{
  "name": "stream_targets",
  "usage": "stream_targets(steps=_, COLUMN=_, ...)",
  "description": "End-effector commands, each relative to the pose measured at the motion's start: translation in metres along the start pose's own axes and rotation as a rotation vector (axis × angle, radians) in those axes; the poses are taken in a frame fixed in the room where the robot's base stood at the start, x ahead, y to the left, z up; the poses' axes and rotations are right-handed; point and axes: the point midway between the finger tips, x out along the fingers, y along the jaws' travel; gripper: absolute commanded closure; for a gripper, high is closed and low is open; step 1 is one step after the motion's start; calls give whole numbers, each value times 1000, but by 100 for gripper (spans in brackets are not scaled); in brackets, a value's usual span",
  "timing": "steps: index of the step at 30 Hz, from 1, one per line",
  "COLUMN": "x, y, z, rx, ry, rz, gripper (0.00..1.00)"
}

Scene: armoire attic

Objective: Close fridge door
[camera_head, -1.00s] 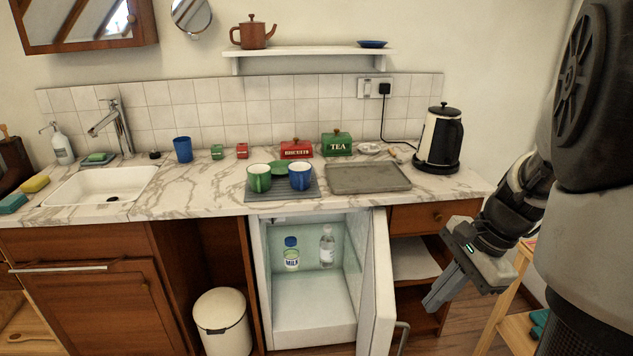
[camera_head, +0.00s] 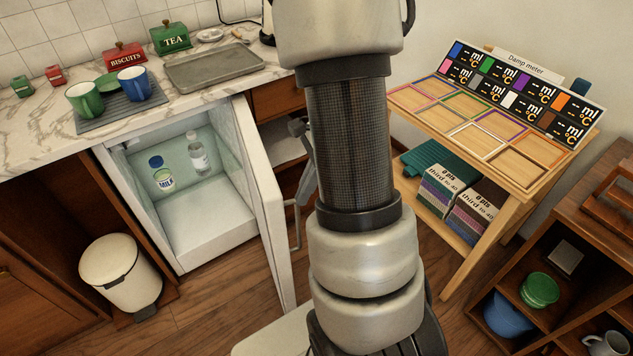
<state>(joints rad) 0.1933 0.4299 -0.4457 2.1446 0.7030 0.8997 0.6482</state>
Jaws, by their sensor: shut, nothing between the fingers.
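The small white fridge (camera_head: 213,232) stands under the counter with its door (camera_head: 264,190) swung wide open toward me, hinged on the right side. The door's grey handle (camera_head: 295,232) shows at the door's outer right side. A milk bottle (camera_head: 161,174) and a clear bottle (camera_head: 197,152) stand inside. My gripper (camera_head: 302,190) is partly hidden behind my arm, to the right of the door on its outer side. Its fingers are shut and empty. I cannot tell whether they touch the door or handle.
A white bin (camera_head: 121,272) stands left of the fridge. The marble counter (camera_head: 50,130) above holds mugs, tins and a tray (camera_head: 214,66). A wooden table (camera_head: 456,235) with a coloured board stands right, and a low shelf (camera_head: 560,262) at far right. Open floor lies before the fridge.

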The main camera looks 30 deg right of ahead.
Motion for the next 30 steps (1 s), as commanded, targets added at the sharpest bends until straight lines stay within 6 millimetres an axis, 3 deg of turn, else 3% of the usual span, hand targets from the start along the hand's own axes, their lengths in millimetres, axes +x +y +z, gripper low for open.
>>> stream_targets(steps=6, x=7, y=0, z=21, rx=-1, ry=0, rz=0, gripper=100)
stream_targets(steps=23, x=9, y=2, z=30, rx=12, ry=-1, rz=-4, gripper=100)
stream_targets(steps=30, x=24, y=5, z=73, rx=99, ry=-2, rz=-37, gripper=100)
